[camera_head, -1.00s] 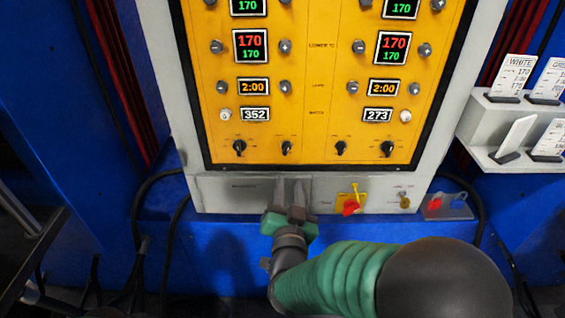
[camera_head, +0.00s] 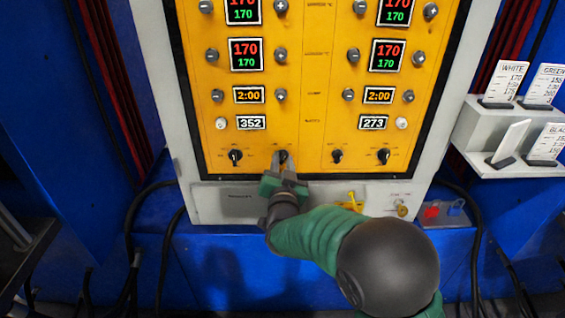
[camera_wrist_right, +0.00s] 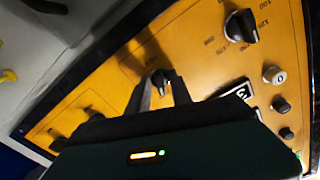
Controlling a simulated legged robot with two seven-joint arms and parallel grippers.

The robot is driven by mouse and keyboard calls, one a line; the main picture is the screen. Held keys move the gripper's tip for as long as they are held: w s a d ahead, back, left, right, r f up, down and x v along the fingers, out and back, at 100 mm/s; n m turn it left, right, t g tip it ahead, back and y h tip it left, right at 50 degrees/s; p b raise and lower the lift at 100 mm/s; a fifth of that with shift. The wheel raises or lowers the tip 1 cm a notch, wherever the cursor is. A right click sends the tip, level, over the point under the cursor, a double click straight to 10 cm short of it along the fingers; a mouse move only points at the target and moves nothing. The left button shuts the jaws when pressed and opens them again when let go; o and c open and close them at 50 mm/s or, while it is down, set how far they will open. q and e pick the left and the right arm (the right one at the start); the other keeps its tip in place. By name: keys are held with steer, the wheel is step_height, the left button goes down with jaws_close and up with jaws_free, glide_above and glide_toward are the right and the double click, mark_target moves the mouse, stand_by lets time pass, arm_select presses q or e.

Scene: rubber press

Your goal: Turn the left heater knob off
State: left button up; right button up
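The yellow control panel (camera_head: 308,128) has a bottom row of black knobs. In the head view, the far-left knob (camera_head: 235,156) is clear of my gripper. The second knob from the left (camera_head: 283,155) is at my right gripper's fingertips (camera_head: 284,162). Its label is too small to read. In the right wrist view, this small knob (camera_wrist_right: 158,77) shows between and just beyond the two fingertips (camera_wrist_right: 160,88), which stand apart. I cannot tell whether they touch it. The larger knob (camera_wrist_right: 241,26) is to the upper right. My left gripper is not in view.
Two knobs on the right half (camera_head: 337,156) are clear of my gripper. A yellow switch (camera_head: 351,201) sits on the grey strip below, partly behind my right arm. White card holders (camera_head: 497,125) stand at the right. Black cables (camera_head: 135,225) hang at the lower left.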

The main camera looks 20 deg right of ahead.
jaws_close()
steer(key=n+p, duration=0.3)
steer(key=n, duration=0.2)
steer(key=shift+r+p, duration=0.15)
steer(key=shift+p, duration=0.25)
steer(key=shift+n+p, duration=1.3)
steer(key=shift+n, duration=0.7)
steer(key=shift+f, duration=0.2)
steer(key=shift+o, duration=1.7)
jaws_free()
